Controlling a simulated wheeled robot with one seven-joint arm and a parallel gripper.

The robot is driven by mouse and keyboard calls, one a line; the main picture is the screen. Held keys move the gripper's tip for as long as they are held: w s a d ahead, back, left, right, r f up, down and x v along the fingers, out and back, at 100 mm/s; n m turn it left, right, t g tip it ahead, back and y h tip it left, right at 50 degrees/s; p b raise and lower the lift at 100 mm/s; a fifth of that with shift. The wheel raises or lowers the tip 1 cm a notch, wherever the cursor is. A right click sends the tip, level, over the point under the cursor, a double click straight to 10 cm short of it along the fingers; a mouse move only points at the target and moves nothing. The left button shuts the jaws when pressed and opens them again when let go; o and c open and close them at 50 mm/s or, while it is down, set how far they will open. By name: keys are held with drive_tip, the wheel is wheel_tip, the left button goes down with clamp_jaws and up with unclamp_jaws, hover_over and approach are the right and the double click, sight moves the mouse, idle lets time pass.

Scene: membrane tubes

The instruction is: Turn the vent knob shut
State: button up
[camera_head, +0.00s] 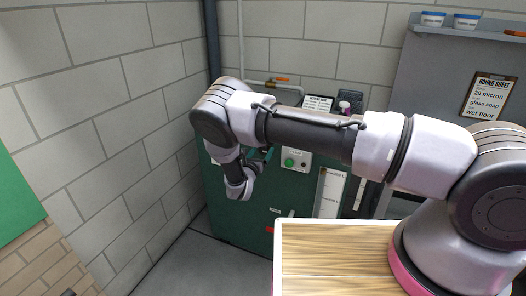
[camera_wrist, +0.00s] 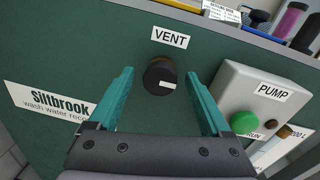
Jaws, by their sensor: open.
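The vent knob (camera_wrist: 161,76) is a round black knob with a white bar mark, on a dark green panel below a white VENT label (camera_wrist: 169,37) in the wrist view. The bar lies nearly level, tilted slightly, on the knob's right lower part. My gripper (camera_wrist: 159,74) is open, its two teal fingers either side of the knob in the picture. Gaps show between each finger and the knob, and I cannot tell how far the fingertips are from the panel. In the head view my gripper (camera_head: 262,156) is mostly hidden behind my arm, and the knob does not show.
A grey PUMP box (camera_wrist: 258,95) with a green button (camera_wrist: 243,122) stands out right of the knob, close to the right finger. Bottles (camera_wrist: 291,20) stand on the cabinet top. The green cabinet (camera_head: 238,215) stands by block walls; a wooden surface (camera_head: 335,262) is in front.

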drive_tip(key=shift+x, duration=0.85)
clamp_jaws()
